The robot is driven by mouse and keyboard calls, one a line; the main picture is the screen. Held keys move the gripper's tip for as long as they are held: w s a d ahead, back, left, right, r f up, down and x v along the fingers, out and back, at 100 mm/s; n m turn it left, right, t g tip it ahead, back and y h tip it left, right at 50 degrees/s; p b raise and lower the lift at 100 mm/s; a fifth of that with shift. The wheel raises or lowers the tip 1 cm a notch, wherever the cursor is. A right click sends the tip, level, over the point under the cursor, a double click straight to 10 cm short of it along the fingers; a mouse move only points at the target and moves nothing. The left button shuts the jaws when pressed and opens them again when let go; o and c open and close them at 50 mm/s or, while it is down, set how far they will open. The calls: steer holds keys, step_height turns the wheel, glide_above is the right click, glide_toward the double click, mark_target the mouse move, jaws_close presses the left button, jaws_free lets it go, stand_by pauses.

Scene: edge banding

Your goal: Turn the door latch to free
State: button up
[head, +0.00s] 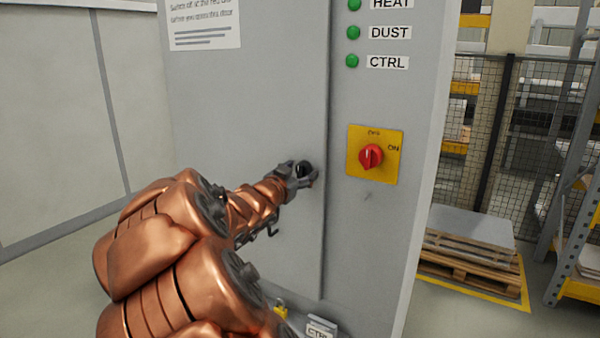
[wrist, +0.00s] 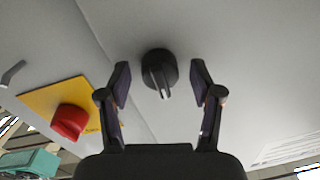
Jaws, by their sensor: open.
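The door latch is a round black knob with a raised grip bar, standing on the grey cabinet door (head: 255,105). In the wrist view the latch (wrist: 158,72) lies between my two open fingers, with a gap on each side. Its bar runs nearly along the picture's vertical. In the head view my gripper (head: 301,174) is at the door's right edge, close to the seam, and mostly hides the latch. In the wrist view my gripper (wrist: 160,88) is open and holds nothing; I cannot tell how deep the fingers reach around the knob.
Green lamps (head: 352,33) are above. A CTRL tag (head: 320,328) and yellow padlock (head: 281,311) are low down. A pallet (head: 470,265) stands right.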

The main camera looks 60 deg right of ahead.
steer(key=c, duration=1.1)
steer(key=shift+c, duration=0.3)
steer(key=shift+f+m+b, duration=0.1)
steer(key=shift+m+b, duration=0.3)
steer(key=shift+b, duration=0.1)
steer(key=m+b, duration=0.3)
steer(key=b, duration=0.1)
steer(key=shift+f+m, duration=0.15)
steer(key=shift+m, duration=0.25)
steer(key=m+b, duration=0.6)
steer(key=shift+f+h+b, duration=0.2)
steer(key=shift+h+b, duration=0.1)
steer(key=shift+b, duration=0.05)
steer(key=m+b, duration=0.6)
steer(key=shift+r+g+b, duration=0.1)
steer(key=shift+g+b, duration=0.25)
steer(key=shift+g, duration=0.05)
steer(key=shift+r+m+b, duration=0.15)
steer(key=shift+m+b, duration=0.6)
steer(key=shift+m, duration=0.25)
steer(key=shift+r, duration=0.1)
